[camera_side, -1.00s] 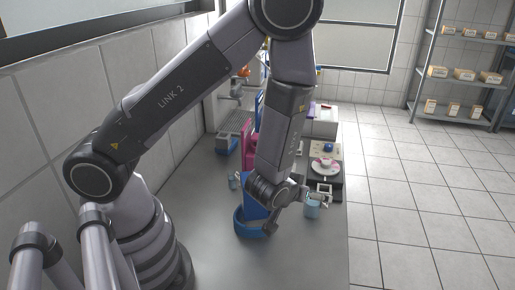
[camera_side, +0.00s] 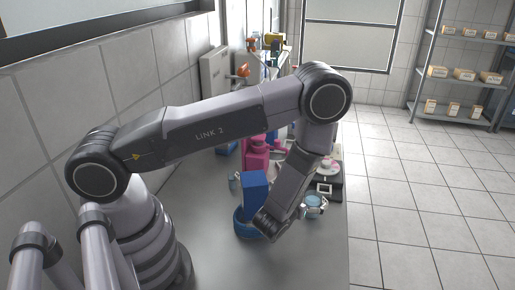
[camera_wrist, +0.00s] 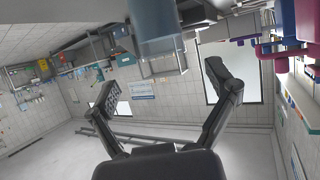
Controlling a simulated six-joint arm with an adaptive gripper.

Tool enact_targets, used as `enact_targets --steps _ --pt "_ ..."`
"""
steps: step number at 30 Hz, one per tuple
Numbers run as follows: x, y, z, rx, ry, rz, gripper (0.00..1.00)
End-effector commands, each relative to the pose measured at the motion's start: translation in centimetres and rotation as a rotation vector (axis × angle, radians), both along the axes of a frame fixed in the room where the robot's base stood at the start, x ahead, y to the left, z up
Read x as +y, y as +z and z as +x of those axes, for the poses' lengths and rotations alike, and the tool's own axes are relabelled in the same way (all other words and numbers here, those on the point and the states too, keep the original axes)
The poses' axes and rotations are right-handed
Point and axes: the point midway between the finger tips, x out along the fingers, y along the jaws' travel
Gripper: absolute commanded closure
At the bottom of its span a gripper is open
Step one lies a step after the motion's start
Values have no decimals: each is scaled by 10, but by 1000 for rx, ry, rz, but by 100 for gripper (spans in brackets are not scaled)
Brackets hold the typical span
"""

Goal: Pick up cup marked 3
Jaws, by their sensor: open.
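A light blue cup (camera_side: 314,201) stands near the right edge of the grey table in the side view. My gripper (camera_side: 316,208) is low beside it, its fingers partly overlapping the cup. In the wrist view, a translucent blue-grey cup (camera_wrist: 156,25) is at the top middle, cut off by the frame edge. The two fingers of my gripper (camera_wrist: 166,82) are spread wide, with nothing held between them. No number can be read on the cup.
A blue block-shaped device (camera_side: 255,188) with a round blue base (camera_side: 243,224) stands left of my gripper. A pink stand (camera_side: 255,152) and a dark device with a pale dish (camera_side: 327,168) are behind. The front of the grey table (camera_side: 215,262) is clear.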

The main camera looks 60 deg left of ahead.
Motion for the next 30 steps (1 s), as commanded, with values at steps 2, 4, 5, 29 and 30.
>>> enact_targets --steps 2,4,5,29,30 --pt "4 -4 7 -1 4 -2 14" --pt "9 -8 17 -3 4 -2 14" --pt "11 -10 21 -3 4 -2 14" --pt "18 -20 42 0 1 -5 60" --pt "18 -20 42 1 0 -4 65"
